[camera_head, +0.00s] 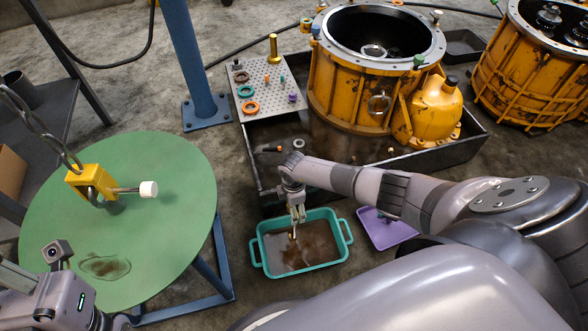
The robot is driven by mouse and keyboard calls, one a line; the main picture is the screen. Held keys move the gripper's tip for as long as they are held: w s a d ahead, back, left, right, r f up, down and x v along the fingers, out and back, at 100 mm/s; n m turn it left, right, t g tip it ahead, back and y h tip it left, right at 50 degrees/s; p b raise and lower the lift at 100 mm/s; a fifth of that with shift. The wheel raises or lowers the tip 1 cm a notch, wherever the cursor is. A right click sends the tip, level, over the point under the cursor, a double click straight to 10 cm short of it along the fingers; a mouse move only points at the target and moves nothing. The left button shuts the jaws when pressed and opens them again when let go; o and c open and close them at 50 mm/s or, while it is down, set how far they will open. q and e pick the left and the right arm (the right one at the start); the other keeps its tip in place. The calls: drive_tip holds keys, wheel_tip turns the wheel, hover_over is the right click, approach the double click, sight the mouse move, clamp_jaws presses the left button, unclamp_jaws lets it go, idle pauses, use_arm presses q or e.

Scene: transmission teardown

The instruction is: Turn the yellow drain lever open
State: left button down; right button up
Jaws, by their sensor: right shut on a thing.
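My right gripper (296,222) points down over the teal tub (349,264) and is shut on a small tan piece (292,236). The piece is mostly hidden by the fingers, and I cannot tell whether it is the yellow drain lever. No other drain lever can be made out clearly. The tub has two handles and holds brown liquid. The yellow-orange transmission housing (335,92) stands open-topped in a dark tray (447,157) behind the gripper. Part of my left arm (58,300) shows at the lower left; its fingers do not show.
A green round table (160,245) at left bears a yellow block (88,182) with a white knob, under a chain. A pegboard plate (262,80) with rings stands by a blue post (193,60). A purple tray (385,235) lies right of the tub. Another housing (520,75) stands at right.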

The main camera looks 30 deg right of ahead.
idle(0.3)
drive_tip(key=o, duration=1.6)
drive_tip(key=shift+c, duration=0.2)
drive_tip(key=shift+o, duration=0.6)
